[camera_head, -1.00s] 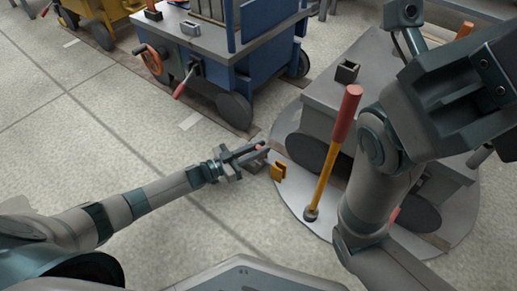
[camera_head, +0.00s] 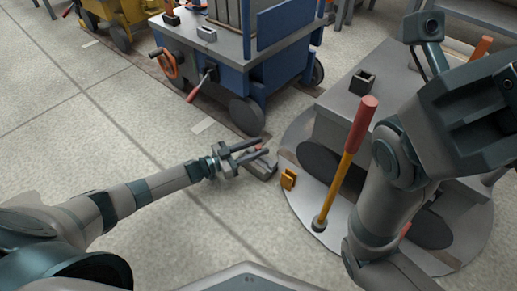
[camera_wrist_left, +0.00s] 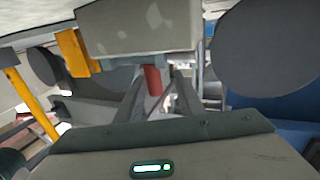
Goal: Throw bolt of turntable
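The turntable (camera_head: 312,210) is a pale round plate in the floor at the right, with a grey cart on it. The bolt's grey housing (camera_head: 264,171) sits at its left edge. A small red knob (camera_head: 258,148) shows by my left gripper (camera_head: 252,152). In the left wrist view the red knob (camera_wrist_left: 153,80) stands upright between the two spread fingers, ahead of the palm; I cannot tell whether they touch it. The left gripper is open. My right arm is folded at the right; its gripper is not recognisable in view.
A tall lever (camera_head: 346,165) with a red grip stands on the turntable, close to my right arm. A blue cart (camera_head: 262,70) stands on rails behind. The floor to the left is clear.

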